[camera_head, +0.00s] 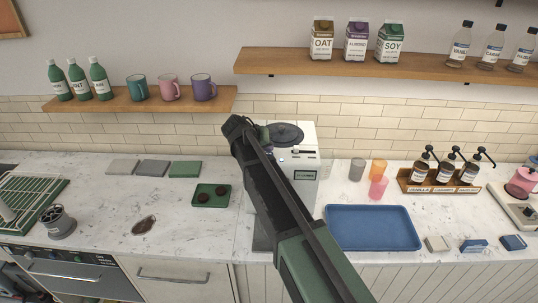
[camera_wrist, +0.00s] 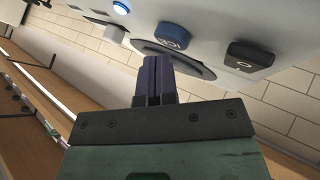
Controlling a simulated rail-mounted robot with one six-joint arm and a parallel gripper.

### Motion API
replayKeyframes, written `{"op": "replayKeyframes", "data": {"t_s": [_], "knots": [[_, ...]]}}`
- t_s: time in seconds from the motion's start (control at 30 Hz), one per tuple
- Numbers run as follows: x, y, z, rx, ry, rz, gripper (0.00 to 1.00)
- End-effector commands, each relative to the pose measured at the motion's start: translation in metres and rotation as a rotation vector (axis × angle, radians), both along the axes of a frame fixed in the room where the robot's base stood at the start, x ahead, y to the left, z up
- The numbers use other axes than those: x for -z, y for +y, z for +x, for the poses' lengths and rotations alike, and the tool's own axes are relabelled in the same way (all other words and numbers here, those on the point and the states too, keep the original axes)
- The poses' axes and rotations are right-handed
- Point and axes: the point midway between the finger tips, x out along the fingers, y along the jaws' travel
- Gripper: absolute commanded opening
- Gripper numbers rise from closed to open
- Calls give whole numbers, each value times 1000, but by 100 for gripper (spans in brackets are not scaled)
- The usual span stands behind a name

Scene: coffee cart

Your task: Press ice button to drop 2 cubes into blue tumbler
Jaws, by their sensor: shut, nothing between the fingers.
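The white ice machine (camera_head: 305,165) stands on the counter against the tiled wall, partly hidden by my arm. In the wrist view its panel (camera_wrist: 230,20) carries a blue button (camera_wrist: 172,35) with a pale symbol and a dark button (camera_wrist: 250,56) to its right. My gripper (camera_wrist: 158,62) is shut and empty, its fingertips just below and left of the blue button in the picture. I cannot tell whether they touch anything. No blue tumbler shows in either view; my arm covers the area in front of the machine.
Grey (camera_head: 357,169), orange (camera_head: 379,169) and pink (camera_head: 378,188) tumblers stand right of the machine. A blue tray (camera_head: 373,228) lies in front of them. A pump bottle rack (camera_head: 438,184) stands farther right. A green tray (camera_head: 210,196) with dark discs lies to the left.

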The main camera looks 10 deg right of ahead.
Motion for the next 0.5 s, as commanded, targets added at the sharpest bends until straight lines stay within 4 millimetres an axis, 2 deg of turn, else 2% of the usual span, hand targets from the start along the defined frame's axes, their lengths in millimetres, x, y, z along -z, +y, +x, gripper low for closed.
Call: {"op": "replayKeyframes", "data": {"t_s": [0.5], "knots": [[6, 0, 0, 0, 0, 0, 0]]}}
